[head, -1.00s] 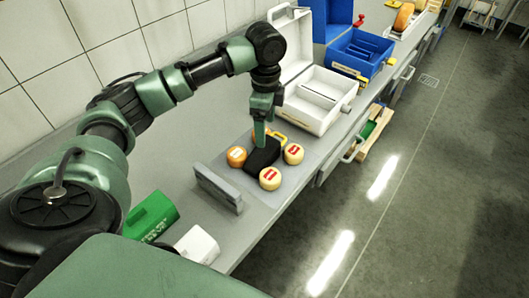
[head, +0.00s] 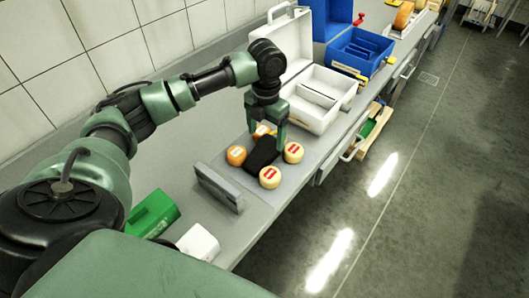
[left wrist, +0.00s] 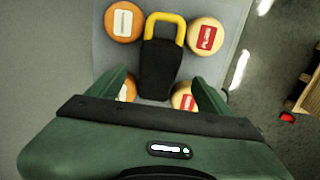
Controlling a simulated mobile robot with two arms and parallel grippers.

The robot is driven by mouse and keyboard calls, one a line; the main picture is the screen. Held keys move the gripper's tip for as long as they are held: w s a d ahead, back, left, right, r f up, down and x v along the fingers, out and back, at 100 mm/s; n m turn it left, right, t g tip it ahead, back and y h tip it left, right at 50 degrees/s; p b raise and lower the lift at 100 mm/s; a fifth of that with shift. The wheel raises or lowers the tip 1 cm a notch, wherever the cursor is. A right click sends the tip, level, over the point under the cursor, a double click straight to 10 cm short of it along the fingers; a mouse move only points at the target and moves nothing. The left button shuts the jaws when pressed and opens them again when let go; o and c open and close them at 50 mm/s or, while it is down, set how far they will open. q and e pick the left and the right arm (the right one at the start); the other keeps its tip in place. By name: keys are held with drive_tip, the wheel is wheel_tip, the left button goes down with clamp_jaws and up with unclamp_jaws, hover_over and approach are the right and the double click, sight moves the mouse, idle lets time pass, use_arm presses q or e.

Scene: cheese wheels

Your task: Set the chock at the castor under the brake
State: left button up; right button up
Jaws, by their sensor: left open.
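A black block (head: 262,158) lies on the grey mat among several small round cheese wheels. In the left wrist view the black block (left wrist: 159,70) has a yellow loop handle (left wrist: 181,27) at its far end. Two wheels are orange with white labels, at left (head: 236,155) and behind (head: 262,131). Two are pale yellow with red labels, at right (head: 293,152) and in front (head: 270,177). My left gripper (head: 267,142) is open, pointing down over the block, its fingers apart on either side; contact cannot be told. I cannot tell which thing is the chock, castor or brake. My right gripper is out of view.
A grey upright plate (head: 218,187) stands left of the wheels. A green box (head: 150,215) and a white block (head: 197,243) are nearer. An open white case (head: 318,110) and a blue toolbox (head: 360,50) stand farther back. The bench's front edge lies close at right.

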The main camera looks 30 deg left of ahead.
sight(266, 144)
use_arm(q)
wheel_tip(266, 144, down, 6)
drive_tip(key=shift+f+p, duration=0.25)
drive_tip(key=shift+p, duration=0.85)
drive_tip(key=shift+a+f, duration=0.1)
drive_tip(key=shift+f, duration=0.2)
drive_tip(key=shift+w+r, duration=0.1)
clamp_jaws()
